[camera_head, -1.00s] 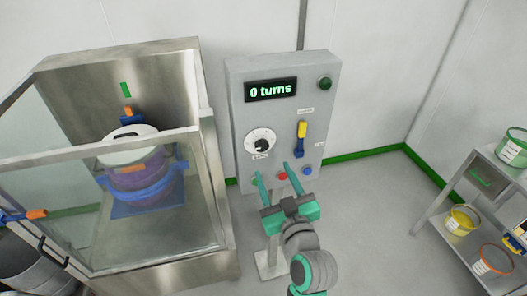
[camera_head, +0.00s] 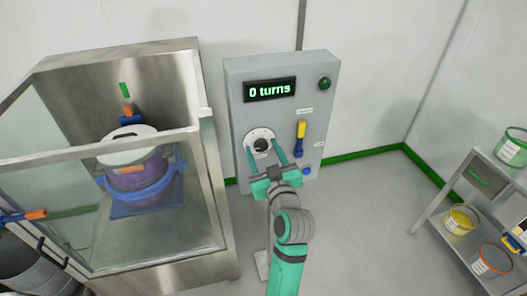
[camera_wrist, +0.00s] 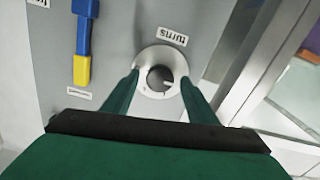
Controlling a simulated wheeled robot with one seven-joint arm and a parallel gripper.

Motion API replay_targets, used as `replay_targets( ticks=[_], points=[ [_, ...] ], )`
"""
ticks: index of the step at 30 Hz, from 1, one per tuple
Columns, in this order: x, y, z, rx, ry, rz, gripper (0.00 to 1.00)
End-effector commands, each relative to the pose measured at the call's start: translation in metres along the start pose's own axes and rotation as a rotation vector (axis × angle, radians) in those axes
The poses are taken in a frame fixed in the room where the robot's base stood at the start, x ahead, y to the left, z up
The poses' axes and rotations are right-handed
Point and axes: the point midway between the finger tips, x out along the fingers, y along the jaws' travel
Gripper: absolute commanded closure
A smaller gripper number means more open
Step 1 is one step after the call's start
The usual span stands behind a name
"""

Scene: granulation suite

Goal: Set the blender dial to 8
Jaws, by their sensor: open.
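The blender dial (camera_head: 261,143) is a white disc with a dark knob, on the left of the grey control panel (camera_head: 311,75). The panel display (camera_head: 269,90) reads "0 turns". My gripper (camera_head: 265,150) is open in front of the dial, its green fingers pointing at it. In the wrist view the dial (camera_wrist: 163,72) lies between the two fingertips (camera_wrist: 158,80), one on each side of the dark knob. I cannot tell whether the fingers touch the knob. Part of the dial is hidden by the fingers in the head view.
A yellow-and-blue lever (camera_head: 300,138) is right of the dial, with a green button (camera_head: 325,83) above and a blue button (camera_head: 307,171) below. A glass-fronted steel cabinet (camera_head: 205,150) stands close on the left. A shelf with tubs (camera_head: 461,219) is at right.

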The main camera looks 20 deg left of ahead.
Motion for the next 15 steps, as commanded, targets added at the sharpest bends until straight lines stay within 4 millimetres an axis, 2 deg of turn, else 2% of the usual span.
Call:
replay_targets(
  ticks=[1, 2, 6, 7, 15],
  points=[
    [-0.0001, 0.0000, 0.0001, 0.000, 0.000, 0.000, 0.47],
    [-0.0002, 0.0000, 0.0001, 0.000, 0.000, 0.000, 0.52],
    [-0.0003, 0.0000, 0.0002, 0.000, 0.000, 0.000, 0.86],
    [-0.0003, -0.0001, 0.0002, 0.000, 0.000, 0.000, 0.89],
    [-0.0004, -0.0002, 0.0003, 0.019, -0.001, -0.001, 0.88]
  ],
)
